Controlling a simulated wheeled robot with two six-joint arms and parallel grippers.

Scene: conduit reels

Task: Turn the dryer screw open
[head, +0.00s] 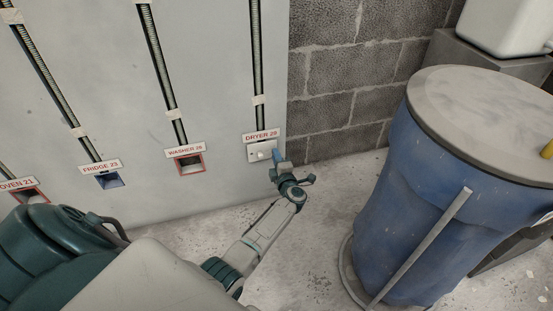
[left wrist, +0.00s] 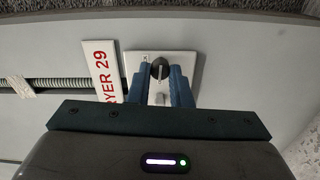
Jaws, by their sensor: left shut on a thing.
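The white dryer plate (head: 261,152) is on the grey wall panel under the label "DRYER 29". My left gripper (head: 275,158) reaches it from the front right. In the left wrist view the plate (left wrist: 137,62) lies beyond the two blue fingers (left wrist: 162,76). A dark round screw head (left wrist: 159,67) shows between the fingertips, with a light strip below it. The fingers are shut on the screw and partly cover its sides. How far the screw is turned I cannot tell. My right gripper is in neither view.
Washer (head: 190,163), fridge (head: 110,180) and oven (head: 28,194) outlets sit in a row to the left, with ribbed conduits (head: 161,60) above. A large blue barrel (head: 410,200) stands at the right. Concrete floor lies between barrel and panel.

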